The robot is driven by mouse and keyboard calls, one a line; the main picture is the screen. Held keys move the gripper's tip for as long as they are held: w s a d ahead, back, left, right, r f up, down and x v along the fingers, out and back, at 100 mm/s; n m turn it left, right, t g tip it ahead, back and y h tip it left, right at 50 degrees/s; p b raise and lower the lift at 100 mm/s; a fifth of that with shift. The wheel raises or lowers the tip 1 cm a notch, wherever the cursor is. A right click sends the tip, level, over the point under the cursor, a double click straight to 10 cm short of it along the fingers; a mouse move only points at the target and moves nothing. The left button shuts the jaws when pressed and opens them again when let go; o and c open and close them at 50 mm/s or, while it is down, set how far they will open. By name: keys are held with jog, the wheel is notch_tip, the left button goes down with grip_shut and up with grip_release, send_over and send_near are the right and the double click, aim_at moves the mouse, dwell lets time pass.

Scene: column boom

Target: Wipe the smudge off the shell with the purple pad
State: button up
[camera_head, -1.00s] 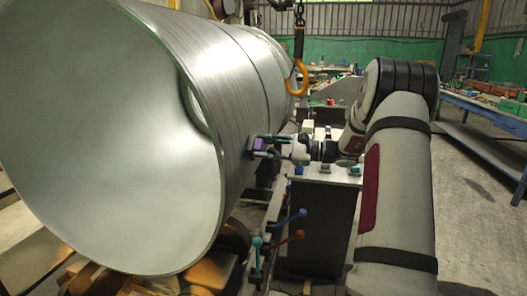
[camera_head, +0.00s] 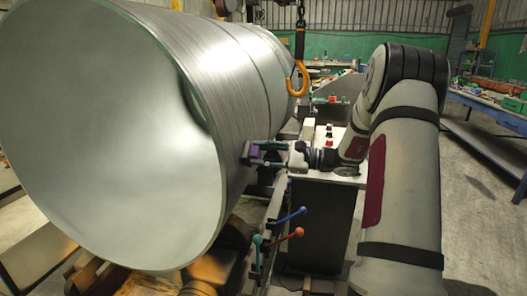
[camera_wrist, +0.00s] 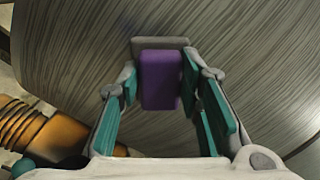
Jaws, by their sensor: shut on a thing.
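The shell (camera_head: 215,90) is a large brushed-metal cylinder filling the left and middle of the head view. Its curved side (camera_wrist: 70,50) fills most of the wrist view. My gripper (camera_head: 262,152) is at the shell's lower right side. Its fingers are shut on the purple pad (camera_wrist: 160,80), which has a grey piece at its far end. In the head view the pad (camera_head: 250,151) is at or very near the shell wall; I cannot tell whether it touches. I cannot make out a smudge; it may be hidden behind the pad.
An orange crane hook (camera_head: 298,80) hangs beside the shell. Levers with blue and red knobs (camera_head: 297,232) stand below my gripper. A dark cabinet (camera_head: 318,225) stands under my forearm. An orange-brown roller (camera_wrist: 35,125) shows low left in the wrist view. A blue bench (camera_head: 490,115) is at right.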

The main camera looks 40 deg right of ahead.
jog(key=shift+s+a+r+p, duration=0.1)
jog(key=shift+s+a+p, duration=0.25)
jog(key=shift+s+a, duration=0.45)
jog(key=shift+s+a+f+p, duration=0.1)
jog(key=shift+s+a+p, duration=0.35)
jog(key=shift+a, duration=0.55)
jog(key=shift+s+a+r+p, duration=0.1)
jog(key=shift+s+a+p, duration=0.2)
jog(key=shift+s+a, duration=0.5)
jog(key=shift+w+a, duration=0.15)
jog(key=p+v, duration=0.1)
jog(key=v, duration=0.5)
jog(key=shift+p, duration=0.35)
jog(key=shift+p+v, duration=0.45)
jog(key=shift+v, duration=1.15)
